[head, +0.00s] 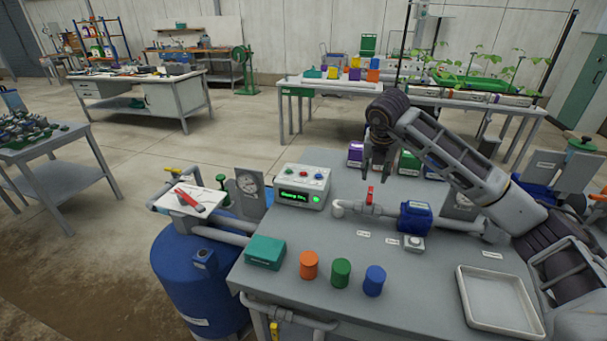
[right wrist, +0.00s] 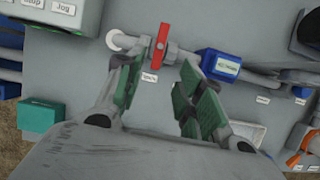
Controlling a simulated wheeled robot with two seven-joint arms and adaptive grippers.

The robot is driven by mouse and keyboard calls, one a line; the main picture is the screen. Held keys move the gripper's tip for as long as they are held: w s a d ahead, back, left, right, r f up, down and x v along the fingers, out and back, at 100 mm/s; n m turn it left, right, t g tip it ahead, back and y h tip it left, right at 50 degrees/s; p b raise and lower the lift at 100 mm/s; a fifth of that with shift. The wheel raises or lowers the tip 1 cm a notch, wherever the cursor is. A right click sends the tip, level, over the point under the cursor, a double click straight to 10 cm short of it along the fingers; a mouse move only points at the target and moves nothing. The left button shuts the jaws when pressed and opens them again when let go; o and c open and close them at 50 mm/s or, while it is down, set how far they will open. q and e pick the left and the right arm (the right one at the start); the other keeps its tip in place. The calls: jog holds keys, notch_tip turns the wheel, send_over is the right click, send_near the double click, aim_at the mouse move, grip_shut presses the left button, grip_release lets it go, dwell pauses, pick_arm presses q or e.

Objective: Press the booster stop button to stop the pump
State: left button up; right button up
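The control box (head: 303,191) is pale grey, with a lit green display and a row of buttons on its sloping top. My left gripper is not in view.
A red valve handle (head: 370,194) on a pipe and a blue pump (head: 415,217) lie near the right gripper. A teal box (head: 265,252) and orange, green and blue cylinders stand at the front. A white tray (head: 498,328) lies front right.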

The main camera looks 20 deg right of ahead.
grip_shut()
dwell(1.2)
